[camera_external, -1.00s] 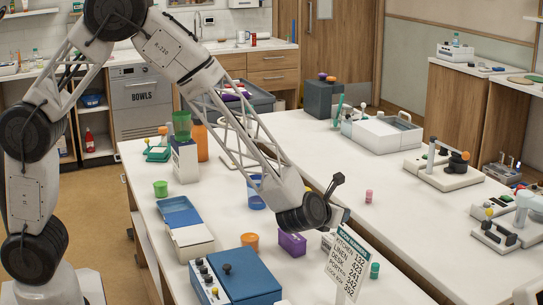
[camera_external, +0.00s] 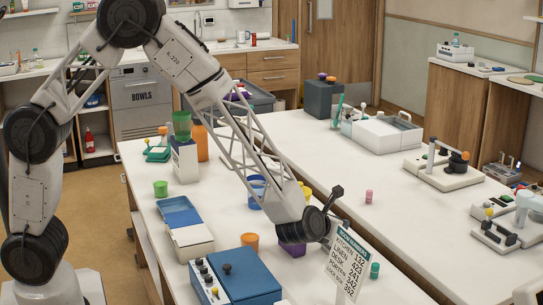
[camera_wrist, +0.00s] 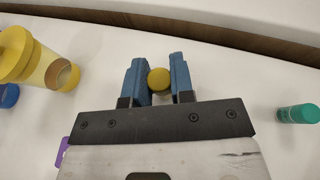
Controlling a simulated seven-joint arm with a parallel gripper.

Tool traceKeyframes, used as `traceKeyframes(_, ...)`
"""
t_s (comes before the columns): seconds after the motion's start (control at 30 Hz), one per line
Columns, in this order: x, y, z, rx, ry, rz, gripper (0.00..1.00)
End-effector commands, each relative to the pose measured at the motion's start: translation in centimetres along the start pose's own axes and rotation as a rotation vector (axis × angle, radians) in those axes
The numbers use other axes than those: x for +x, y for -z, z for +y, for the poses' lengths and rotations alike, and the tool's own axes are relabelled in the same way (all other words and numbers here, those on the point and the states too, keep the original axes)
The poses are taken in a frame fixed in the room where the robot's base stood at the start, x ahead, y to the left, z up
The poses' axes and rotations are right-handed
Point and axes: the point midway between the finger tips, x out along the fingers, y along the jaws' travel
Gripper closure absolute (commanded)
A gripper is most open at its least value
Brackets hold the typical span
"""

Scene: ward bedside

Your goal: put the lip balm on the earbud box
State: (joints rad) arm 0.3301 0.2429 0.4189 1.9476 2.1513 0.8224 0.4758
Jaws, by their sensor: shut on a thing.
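My gripper (camera_wrist: 158,76) shows its two blue fingers in the wrist view. They are shut on a small yellow round-ended thing (camera_wrist: 158,80), seen end-on, which may be the lip balm. In the external view my wrist hangs over the near table, and the fingertips and held thing are hidden there. A purple box (camera_external: 292,249) is beside and partly behind my wrist. Its edge also shows at the lower left of the wrist view (camera_wrist: 62,152). I cannot tell for sure whether it is the earbud box.
A teal cylinder (camera_external: 375,270) stands right of the sign board (camera_external: 348,262), and a pink one (camera_external: 369,196) farther back. A yellow-topped container (camera_wrist: 30,60) is left in the wrist view. An orange cup (camera_external: 250,240) and blue case (camera_external: 240,283) are to the left.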

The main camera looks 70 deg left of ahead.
Motion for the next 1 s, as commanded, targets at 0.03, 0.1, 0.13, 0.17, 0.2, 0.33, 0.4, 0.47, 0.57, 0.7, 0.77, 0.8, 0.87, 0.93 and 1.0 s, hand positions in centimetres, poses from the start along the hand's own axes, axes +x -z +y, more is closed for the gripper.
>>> traceKeyframes(0.03,0.1,0.1,0.0,0.0,0.0,0.0,0.99)
traceKeyframes(0.1,0.1,0.2,0.0,0.0,0.0,0.0,0.75)
traceKeyframes(0.13,0.1,0.2,0.0,0.0,0.0,0.0,0.7)
traceKeyframes(0.17,0.1,0.2,0.0,0.0,0.0,0.0,0.65)
traceKeyframes(0.2,0.1,0.2,0.0,0.0,0.0,0.0,0.59)
traceKeyframes(0.33,0.1,0.2,0.0,0.0,0.0,0.0,0.52)
traceKeyframes(0.4,0.1,0.2,0.0,0.0,0.0,0.0,0.52)
traceKeyframes(0.47,0.1,0.2,0.0,0.0,0.0,0.0,0.52)
traceKeyframes(0.57,0.1,0.1,0.0,0.0,0.0,0.0,0.52)
traceKeyframes(0.7,-0.2,-0.1,0.0,0.0,0.0,0.0,0.52)
traceKeyframes(0.77,-0.5,-0.1,0.0,0.0,0.0,0.0,0.52)
traceKeyframes(0.8,-0.7,-0.1,0.0,-0.001,0.0,0.0,0.52)
traceKeyframes(0.87,-1.1,-0.1,0.0,-0.001,0.0,0.0,0.52)
traceKeyframes(0.93,-1.8,-0.1,-0.1,0.0,0.001,0.0,0.52)
traceKeyframes(1.0,-2.5,-0.1,-0.1,0.0,0.001,0.0,0.52)
